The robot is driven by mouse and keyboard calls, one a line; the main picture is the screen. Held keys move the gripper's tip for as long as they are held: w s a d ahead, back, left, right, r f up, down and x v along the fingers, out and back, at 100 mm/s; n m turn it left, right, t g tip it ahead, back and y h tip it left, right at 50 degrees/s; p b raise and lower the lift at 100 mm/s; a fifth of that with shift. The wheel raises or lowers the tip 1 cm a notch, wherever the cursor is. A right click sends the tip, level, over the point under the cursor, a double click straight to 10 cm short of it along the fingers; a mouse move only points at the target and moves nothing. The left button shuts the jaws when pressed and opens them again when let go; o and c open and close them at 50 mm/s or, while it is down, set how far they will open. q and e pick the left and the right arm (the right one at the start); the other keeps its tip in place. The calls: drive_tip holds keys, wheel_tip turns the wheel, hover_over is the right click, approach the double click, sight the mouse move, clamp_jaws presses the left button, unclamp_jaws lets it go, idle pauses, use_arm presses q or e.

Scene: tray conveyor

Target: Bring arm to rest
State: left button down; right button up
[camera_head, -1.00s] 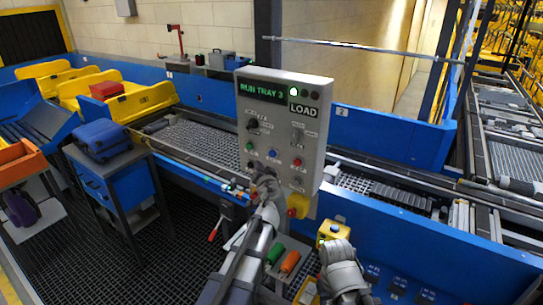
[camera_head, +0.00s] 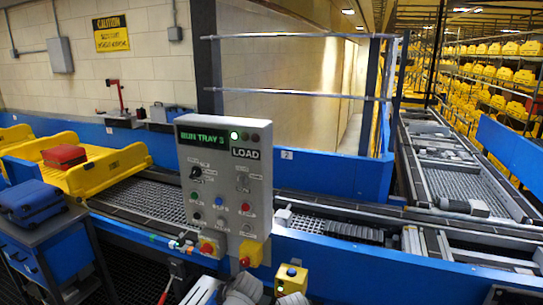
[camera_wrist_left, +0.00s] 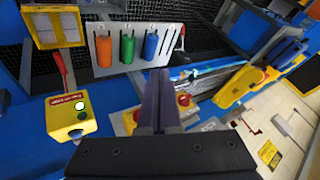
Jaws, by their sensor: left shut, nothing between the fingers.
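My left gripper (camera_wrist_left: 160,98) shows in the left wrist view with its two dark fingers together and nothing between them. It points past a row of orange, green and blue handles. In the head view only grey and white arm parts of mine show at the bottom edge, and the left fingertips cannot be made out. The grey control panel (camera_head: 262,200) stands in the middle, with a display reading RUN TRAY 3 and a LOAD label. One green lamp at its top is lit. My right gripper is not in view.
A yellow button box (camera_head: 291,278) stands below the panel, and shows in the wrist view (camera_wrist_left: 72,115). A blue suitcase (camera_head: 30,202) rests on a blue stand at left. A red case (camera_head: 64,156) sits in a yellow tray (camera_head: 125,165) on the conveyor (camera_head: 160,198).

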use_arm(q)
drive_tip(key=s+d+f+m+g+h+b, duration=0.1)
drive_tip(key=s+d+f+g, duration=0.2)
drive_tip(key=s, duration=0.5)
drive_tip(key=s+d+f+m+g+h, duration=0.2)
drive_tip(key=s+d+f+g, duration=0.1)
drive_tip(key=s+d, duration=0.3)
drive_tip(key=s+f, duration=0.1)
drive_tip(key=s, duration=0.1)
drive_tip(key=shift+s+d+h+b, duration=0.2)
drive_tip(key=shift+s+h+b, duration=0.1)
drive_tip(key=shift+b, duration=0.05)
idle(2.6)
